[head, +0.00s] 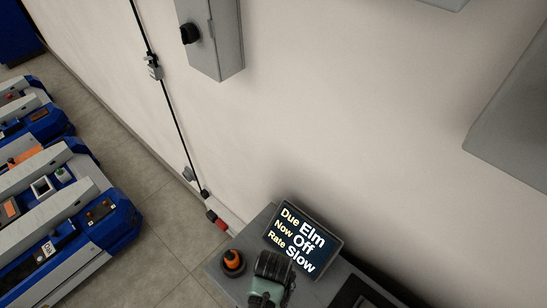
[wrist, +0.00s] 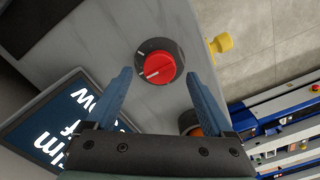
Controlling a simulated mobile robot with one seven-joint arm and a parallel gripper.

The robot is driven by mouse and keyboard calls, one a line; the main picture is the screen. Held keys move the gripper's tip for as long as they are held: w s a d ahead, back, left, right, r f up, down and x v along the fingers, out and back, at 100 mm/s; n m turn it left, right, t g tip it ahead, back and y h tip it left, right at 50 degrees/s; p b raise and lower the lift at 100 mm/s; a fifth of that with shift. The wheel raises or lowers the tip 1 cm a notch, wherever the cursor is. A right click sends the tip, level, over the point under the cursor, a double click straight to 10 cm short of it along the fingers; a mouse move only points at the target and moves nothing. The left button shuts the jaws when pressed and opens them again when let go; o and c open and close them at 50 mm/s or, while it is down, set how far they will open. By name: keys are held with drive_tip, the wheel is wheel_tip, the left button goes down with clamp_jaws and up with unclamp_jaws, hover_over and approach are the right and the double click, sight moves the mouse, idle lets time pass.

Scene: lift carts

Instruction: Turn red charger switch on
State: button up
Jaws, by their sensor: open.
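The red charger switch (wrist: 157,67) is a round red knob on a dark disc with a white pointer line, on the grey charger top. The line points to the lower left in the wrist view. My gripper (wrist: 157,74) is open, with one blue finger on each side of the knob in the picture; I cannot tell if they touch it. In the head view my gripper (head: 270,278) is over the charger, and the red knob is not visible. The charger's display (head: 303,240) reads "Due Elm, Now Off, Rate Slow".
A grey wall box with a black knob (head: 190,33) hangs above. Blue lift carts (head: 60,220) stand at left on the tiled floor.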

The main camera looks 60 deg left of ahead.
drive_tip(key=shift+f, duration=1.15)
drive_tip(key=c, duration=1.4)
drive_tip(key=shift+o, duration=0.2)
drive_tip(key=shift+r+m, duration=0.1)
drive_tip(key=shift+m, duration=0.3)
drive_tip(key=m+p, duration=0.2)
drive_tip(key=m, duration=0.2)
drive_tip(key=shift+m, duration=0.4)
drive_tip(key=m+p, duration=0.1)
drive_tip(key=m, duration=0.5)
drive_tip(key=shift+w, duration=0.1)
drive_tip(key=shift+m, duration=0.3)
drive_tip(key=o, duration=1.4)
drive_tip(key=shift+c, duration=0.2)
